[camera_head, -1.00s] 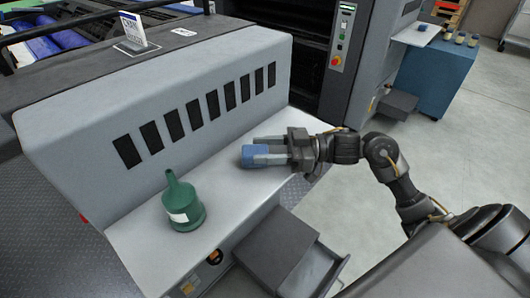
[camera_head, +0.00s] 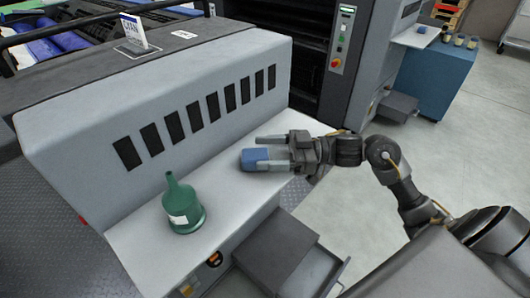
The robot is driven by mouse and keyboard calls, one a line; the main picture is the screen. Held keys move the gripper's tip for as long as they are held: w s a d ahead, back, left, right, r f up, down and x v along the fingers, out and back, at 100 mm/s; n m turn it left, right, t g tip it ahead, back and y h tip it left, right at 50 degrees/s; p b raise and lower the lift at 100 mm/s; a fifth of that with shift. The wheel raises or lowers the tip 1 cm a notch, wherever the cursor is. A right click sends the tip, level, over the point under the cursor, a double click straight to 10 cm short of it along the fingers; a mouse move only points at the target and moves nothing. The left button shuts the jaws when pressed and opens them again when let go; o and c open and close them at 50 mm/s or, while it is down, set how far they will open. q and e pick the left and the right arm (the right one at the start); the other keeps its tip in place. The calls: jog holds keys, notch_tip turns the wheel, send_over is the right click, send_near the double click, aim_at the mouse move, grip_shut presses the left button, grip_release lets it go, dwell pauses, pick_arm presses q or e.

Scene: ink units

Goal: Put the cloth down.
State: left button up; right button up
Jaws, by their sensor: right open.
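The blue cloth (camera_head: 254,158) is a small bundle on the pale ledge of the machine, below the row of dark vents. My right gripper (camera_head: 268,152) reaches in from the right with its fingers level. It is open, with one finger behind the cloth and the other at its front side. The cloth appears to rest on the ledge between the fingertips; any slight contact with a finger is too small to tell. My left gripper is not in view.
A green bottle (camera_head: 184,207) with a pale label stands upright on the ledge, left of the cloth. The ledge (camera_head: 225,195) is bare between them. A grey step (camera_head: 278,252) juts out below. A blue cabinet (camera_head: 435,80) with several small jars stands at the back right.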

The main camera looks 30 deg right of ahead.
jog(key=v, duration=1.1)
jog(key=shift+d, duration=0.25)
jog(key=shift+s, duration=0.1)
